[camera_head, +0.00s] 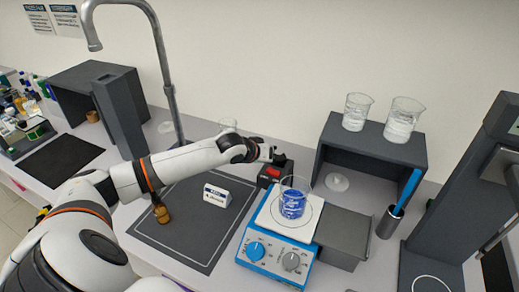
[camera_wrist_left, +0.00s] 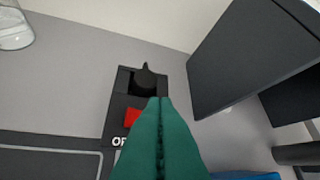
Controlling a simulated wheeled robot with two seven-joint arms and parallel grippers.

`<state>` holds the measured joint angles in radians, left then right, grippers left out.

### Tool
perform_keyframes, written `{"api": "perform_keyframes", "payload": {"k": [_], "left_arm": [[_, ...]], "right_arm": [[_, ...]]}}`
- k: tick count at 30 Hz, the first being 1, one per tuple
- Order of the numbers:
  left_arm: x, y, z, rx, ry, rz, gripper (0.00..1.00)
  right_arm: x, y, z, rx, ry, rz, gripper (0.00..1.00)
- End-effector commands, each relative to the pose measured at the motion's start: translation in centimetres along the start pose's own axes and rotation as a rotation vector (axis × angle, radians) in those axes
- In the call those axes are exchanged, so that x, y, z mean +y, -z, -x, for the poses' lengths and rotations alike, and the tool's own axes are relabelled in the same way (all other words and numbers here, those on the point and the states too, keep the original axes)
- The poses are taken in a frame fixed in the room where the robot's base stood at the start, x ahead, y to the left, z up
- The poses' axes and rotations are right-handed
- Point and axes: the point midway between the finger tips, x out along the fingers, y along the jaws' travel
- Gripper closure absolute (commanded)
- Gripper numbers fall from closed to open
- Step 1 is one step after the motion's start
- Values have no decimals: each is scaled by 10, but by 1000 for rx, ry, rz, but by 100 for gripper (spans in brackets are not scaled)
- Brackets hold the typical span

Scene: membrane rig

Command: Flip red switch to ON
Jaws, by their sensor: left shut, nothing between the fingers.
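The red switch (camera_head: 271,172) sits on a small black box (camera_head: 262,182) behind the blue hotplate stirrer. In the left wrist view the red switch (camera_wrist_left: 131,117) shows just left of my fingertips, on the black box (camera_wrist_left: 115,122). White letters "OF" (camera_wrist_left: 120,141) show below it, and the rest is hidden by my fingers. A black knob (camera_wrist_left: 146,80) stands at the box's far end. My left gripper (camera_head: 268,157) is shut and empty over the box; its green fingers (camera_wrist_left: 160,100) overlap the box's right side. I cannot tell whether they touch it. My right gripper is out of view.
A dark shelf (camera_head: 350,160) with two beakers stands to the right. A white label block (camera_head: 217,195) and brown bottle (camera_head: 161,212) are on the dark mat (camera_head: 190,245).

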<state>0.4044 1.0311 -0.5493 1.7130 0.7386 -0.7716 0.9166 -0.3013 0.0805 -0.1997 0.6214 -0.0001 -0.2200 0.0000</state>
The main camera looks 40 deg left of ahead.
Motion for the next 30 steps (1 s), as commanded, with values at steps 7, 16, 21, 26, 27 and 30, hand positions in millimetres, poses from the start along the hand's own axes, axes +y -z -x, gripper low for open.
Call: {"api": "perform_keyframes", "payload": {"k": [7, 16, 21, 26, 27, 30], "left_arm": [[-7, 7, 44, 2, -4, -6, 100], [-16, 7, 78, 3, -2, -2, 100], [-17, 6, 81, 3, -2, -1, 100], [-17, 6, 81, 3, -2, -1, 100], [-17, 6, 81, 3, -2, -1, 100], [-18, 3, 84, 3, -2, -1, 100]], "right_arm": [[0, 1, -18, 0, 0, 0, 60], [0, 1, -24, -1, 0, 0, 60], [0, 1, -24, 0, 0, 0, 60], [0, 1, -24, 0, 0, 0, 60], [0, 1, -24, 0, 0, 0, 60], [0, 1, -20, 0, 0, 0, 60]]}}
